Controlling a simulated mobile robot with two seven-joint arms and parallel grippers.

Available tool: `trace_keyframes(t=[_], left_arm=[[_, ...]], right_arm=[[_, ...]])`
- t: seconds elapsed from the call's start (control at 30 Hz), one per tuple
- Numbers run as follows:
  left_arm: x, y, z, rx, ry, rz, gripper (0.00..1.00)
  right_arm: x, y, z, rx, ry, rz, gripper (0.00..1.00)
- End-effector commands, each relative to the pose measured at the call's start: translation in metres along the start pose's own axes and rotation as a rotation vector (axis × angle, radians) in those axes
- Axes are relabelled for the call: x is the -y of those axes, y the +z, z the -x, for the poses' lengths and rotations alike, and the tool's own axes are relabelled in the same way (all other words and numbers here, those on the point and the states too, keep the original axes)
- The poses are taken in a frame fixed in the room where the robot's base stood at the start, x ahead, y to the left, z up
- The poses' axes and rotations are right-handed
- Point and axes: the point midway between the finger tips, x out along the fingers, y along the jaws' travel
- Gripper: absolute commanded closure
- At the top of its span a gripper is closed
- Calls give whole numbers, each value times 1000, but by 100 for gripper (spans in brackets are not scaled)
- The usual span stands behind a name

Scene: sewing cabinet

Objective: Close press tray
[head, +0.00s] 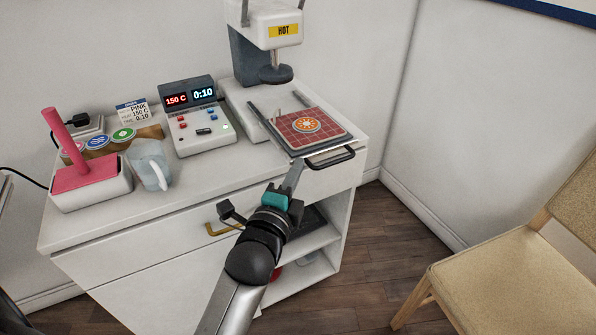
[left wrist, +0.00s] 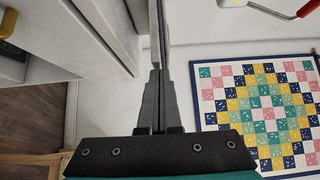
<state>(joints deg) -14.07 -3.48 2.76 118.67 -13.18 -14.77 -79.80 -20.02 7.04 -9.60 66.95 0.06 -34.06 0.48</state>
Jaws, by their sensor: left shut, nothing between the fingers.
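The press tray (head: 293,143) is pulled out of the heat press (head: 247,82) toward the cabinet's front edge. A red gridded pad with an orange round patch (head: 306,125) lies on it. Its dark handle (head: 331,158) sticks out over the front edge. My left gripper (head: 296,167) is shut and empty, with its fingertips just left of the handle and in front of the tray. I cannot tell whether they touch. The left wrist view shows the same shut fingers (left wrist: 157,75) side by side. My right gripper is not in view.
A drawer handle (head: 224,230) lies below. A chair (head: 500,255) stands at right.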

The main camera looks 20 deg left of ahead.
Motion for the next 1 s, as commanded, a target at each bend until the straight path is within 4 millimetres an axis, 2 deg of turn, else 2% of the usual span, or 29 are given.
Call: trace_keyframes(t=[0.4,0.7,1.0], left_arm=[[4,62,-60,5,-5,-10,100],[2,103,-101,5,-3,-6,100],[2,120,-118,4,-2,-2,100]], right_arm=[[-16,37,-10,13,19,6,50],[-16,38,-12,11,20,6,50],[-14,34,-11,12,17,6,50]])
